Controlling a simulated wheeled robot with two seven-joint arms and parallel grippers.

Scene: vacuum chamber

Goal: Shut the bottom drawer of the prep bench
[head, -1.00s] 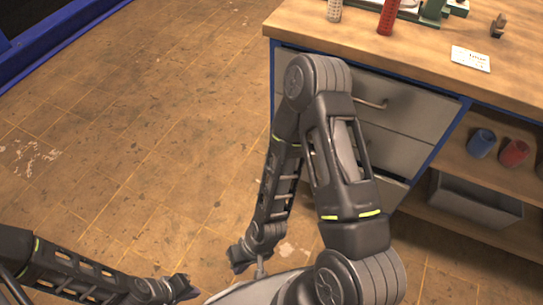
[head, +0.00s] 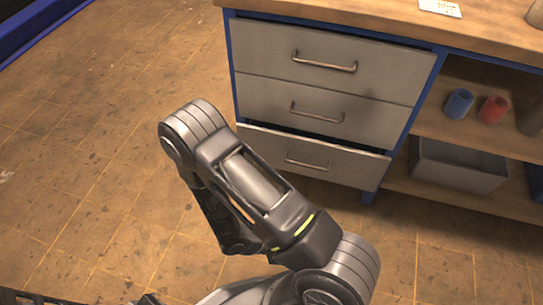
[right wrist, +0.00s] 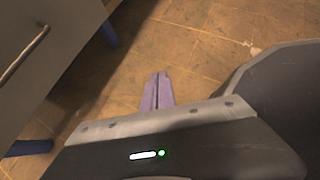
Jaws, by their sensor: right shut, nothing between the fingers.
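The prep bench (head: 334,10) has a stack of three grey drawers. The bottom drawer (head: 345,170) stands out a little, with a dark gap above its front. In the right wrist view, a grey drawer front (right wrist: 60,35) with a bar handle (right wrist: 22,55) fills the upper left; it looks like the bottom one. My right gripper (right wrist: 162,77) is shut and empty, its purple fingers over the floor, beside and apart from that front. In the head view my right arm hides this gripper. My left gripper is out of view; only a bit of its arm shows at the bottom left.
The top drawer (head: 320,75) and middle drawer (head: 300,95) look closed. Open shelves at the right hold a blue cup (head: 459,104), a red cup (head: 493,109) and a grey bin (head: 455,167). The floor left of the bench is clear.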

